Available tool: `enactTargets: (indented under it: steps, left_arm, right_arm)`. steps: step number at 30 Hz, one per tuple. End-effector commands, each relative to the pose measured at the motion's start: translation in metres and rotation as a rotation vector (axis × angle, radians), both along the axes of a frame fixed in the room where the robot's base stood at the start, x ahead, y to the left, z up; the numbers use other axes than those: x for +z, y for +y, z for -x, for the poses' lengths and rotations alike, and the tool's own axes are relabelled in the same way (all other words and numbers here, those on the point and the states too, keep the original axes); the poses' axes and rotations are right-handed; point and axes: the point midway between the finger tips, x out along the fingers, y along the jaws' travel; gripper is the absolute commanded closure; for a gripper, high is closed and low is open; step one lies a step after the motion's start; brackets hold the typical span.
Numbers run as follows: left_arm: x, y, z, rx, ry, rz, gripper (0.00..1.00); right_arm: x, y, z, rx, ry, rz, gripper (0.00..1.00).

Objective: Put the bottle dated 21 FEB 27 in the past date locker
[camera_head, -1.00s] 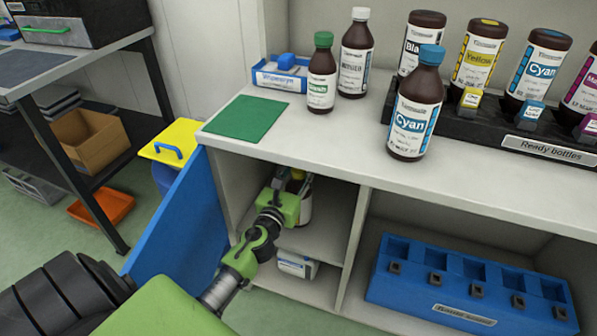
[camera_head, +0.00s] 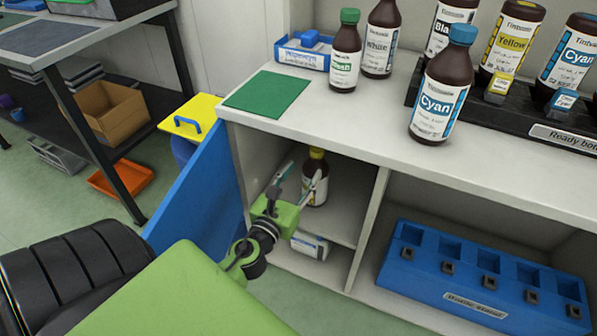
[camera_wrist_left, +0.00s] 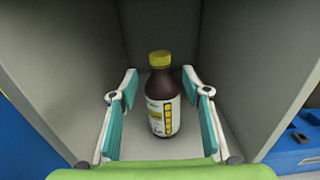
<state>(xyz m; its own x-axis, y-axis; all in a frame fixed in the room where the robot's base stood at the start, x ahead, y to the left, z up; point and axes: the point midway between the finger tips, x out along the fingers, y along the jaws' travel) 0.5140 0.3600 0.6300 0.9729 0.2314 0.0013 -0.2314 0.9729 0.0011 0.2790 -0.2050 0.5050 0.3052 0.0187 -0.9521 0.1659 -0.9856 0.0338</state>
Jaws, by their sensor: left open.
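A brown bottle with a yellow cap (camera_head: 317,160) stands upright on the upper shelf inside the open locker (camera_head: 345,205), under the counter. It also shows in the left wrist view (camera_wrist_left: 162,95), with a white and yellow label whose date I cannot read. My left gripper (camera_head: 303,178) is open in front of the bottle, its fingers (camera_wrist_left: 160,80) spread to either side with gaps and nothing held. The blue locker door (camera_head: 195,200) is swung open to the left. My right gripper is not in view.
A cyan bottle (camera_head: 440,98), a green-capped bottle (camera_head: 345,58) and a white-labelled bottle (camera_head: 381,40) stand on the counter above. A small box (camera_head: 309,245) lies below the locker shelf. A blue slotted stand (camera_head: 480,275) fills the bay to the right. A green mat (camera_head: 266,93) is bare.

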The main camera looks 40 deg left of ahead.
Motion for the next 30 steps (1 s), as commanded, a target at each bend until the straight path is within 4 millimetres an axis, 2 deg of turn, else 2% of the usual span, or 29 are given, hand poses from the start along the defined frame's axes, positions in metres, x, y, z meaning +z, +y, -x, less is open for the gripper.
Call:
enactTargets:
  steps: [5, 8, 11, 12, 14, 16, 19, 22, 24, 27, 30]
  left_arm:
    - [0.000, -0.002, 0.016, 0.006, -0.004, 0.016, 0.56]
    - [0.004, 0.003, 0.022, 0.052, -0.033, 0.148, 0.56]
    - [0.003, 0.016, 0.034, 0.165, -0.094, 0.473, 0.56]
    - [-0.002, 0.020, 0.042, 0.228, -0.123, 0.649, 0.56]
    - [-0.015, 0.022, 0.056, 0.339, -0.163, 0.942, 0.56]
    - [-0.040, 0.015, 0.077, 0.492, -0.197, 1.287, 0.56]
    - [-0.077, -0.015, 0.111, 0.751, -0.213, 1.729, 0.56]
    - [-0.108, -0.061, 0.151, 1.046, -0.192, 2.055, 0.56]
    - [-0.120, -0.093, 0.177, 1.246, -0.168, 2.199, 0.56]
    - [-0.126, -0.129, 0.209, 1.478, -0.133, 2.304, 0.56]
    - [-0.128, -0.149, 0.228, 1.618, -0.113, 2.339, 0.56]
  right_arm:
    - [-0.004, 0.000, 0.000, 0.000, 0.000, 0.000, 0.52]
    - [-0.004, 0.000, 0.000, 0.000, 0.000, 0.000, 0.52]
    - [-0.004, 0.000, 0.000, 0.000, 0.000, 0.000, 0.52]
    - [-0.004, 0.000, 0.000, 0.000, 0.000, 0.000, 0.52]
    - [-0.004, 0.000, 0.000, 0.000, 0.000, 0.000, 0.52]
    - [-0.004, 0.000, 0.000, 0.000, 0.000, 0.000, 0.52]
    - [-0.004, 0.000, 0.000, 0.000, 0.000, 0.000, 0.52]
    - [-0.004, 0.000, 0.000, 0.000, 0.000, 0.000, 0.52]
    - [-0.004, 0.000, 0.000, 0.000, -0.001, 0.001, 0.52]
    - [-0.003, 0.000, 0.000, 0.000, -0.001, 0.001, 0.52]
    - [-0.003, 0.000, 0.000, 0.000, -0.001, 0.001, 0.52]
